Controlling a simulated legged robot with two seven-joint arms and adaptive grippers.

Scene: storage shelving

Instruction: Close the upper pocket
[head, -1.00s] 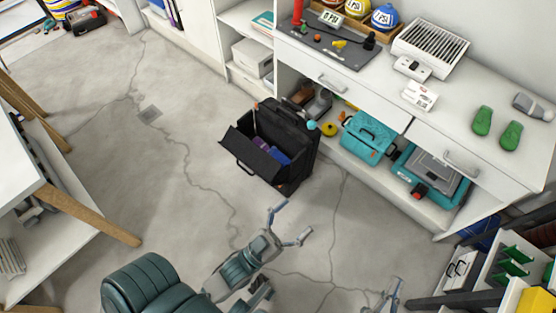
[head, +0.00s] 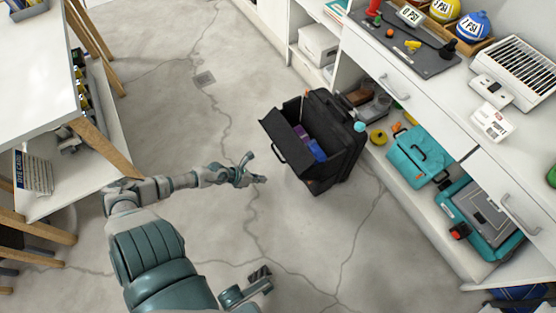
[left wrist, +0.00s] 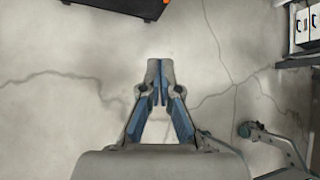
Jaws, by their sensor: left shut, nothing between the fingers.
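A black bag (head: 341,150) stands on the floor beside the shelving. Its upper pocket (head: 285,138) is open, with the front panel leaning out to the left. Purple and blue items (head: 310,143) show inside it. My left gripper (head: 257,169) is to the left of the bag and below the leaning panel in the picture, apart from it. In the left wrist view its fingers (left wrist: 158,68) meet at the tips with nothing between them, over bare floor. A dark edge of the bag (left wrist: 125,5) shows at the top there.
A white shelf unit (head: 450,240) stands right of the bag, with a teal case (head: 418,155) and a teal-and-grey box (head: 482,215) on its lower shelf. A white table (head: 35,80) with wooden legs is at the left. The floor around my gripper is clear.

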